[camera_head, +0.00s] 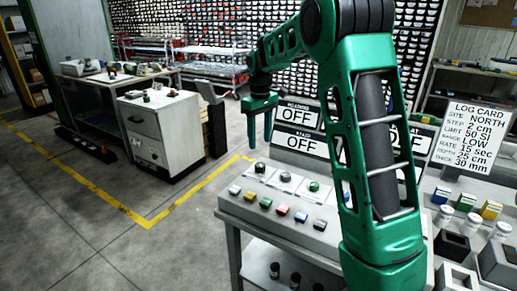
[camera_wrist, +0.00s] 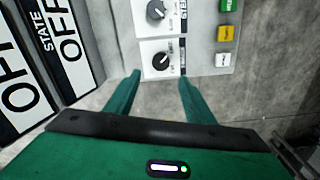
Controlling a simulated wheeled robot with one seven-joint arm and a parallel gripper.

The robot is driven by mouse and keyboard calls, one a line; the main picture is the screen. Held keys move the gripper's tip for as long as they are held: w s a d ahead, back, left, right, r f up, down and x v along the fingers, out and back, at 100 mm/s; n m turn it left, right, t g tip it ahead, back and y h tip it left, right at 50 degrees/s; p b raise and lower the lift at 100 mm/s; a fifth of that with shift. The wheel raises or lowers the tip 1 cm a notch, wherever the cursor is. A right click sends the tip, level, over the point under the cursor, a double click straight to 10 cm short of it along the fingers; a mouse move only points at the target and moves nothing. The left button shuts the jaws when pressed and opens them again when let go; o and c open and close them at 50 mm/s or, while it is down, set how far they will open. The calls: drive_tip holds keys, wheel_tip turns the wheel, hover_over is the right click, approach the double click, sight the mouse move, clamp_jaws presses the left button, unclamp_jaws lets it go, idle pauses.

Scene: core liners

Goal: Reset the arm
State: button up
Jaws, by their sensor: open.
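My green arm rises on the right of the head view and bends left at the top. My gripper (camera_head: 261,122) hangs pointing down above the back left of a control console (camera_head: 240,214). In the wrist view my gripper (camera_wrist: 157,88) shows two green fingers spread apart with nothing between them. Past the fingertips lie two black dials (camera_wrist: 158,62) on pale plates. The fingers appear above the panel, apart from it. My arm hides part of the console and of the signs behind it.
OFF signs (camera_head: 299,143) stand behind the console, close to my gripper. A log card (camera_head: 472,138) stands at the right above colored blocks (camera_head: 490,209) and jars. A white cabinet (camera_head: 160,135) and workbench stand at the left. Floor inside the yellow line (camera_head: 150,222) is clear.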

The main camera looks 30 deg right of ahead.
drive_tip(key=shift+r, duration=0.25)
idle(0.3)
drive_tip(key=s+d+r+m, duration=0.1)
drive_tip(key=s+d+m, duration=0.2)
drive_tip(key=s, duration=0.8)
drive_tip(key=s+d+r+m, duration=0.2)
drive_tip(key=s, duration=0.8)
drive_tip(key=s+f+m, duration=0.2)
drive_tip(key=s+f, duration=0.1)
drive_tip(key=s, duration=0.8)
drive_tip(key=s+f+m, duration=0.3)
drive_tip(key=s, duration=0.8)
drive_tip(key=shift+a+f, duration=0.2)
drive_tip(key=shift+f, duration=0.1)
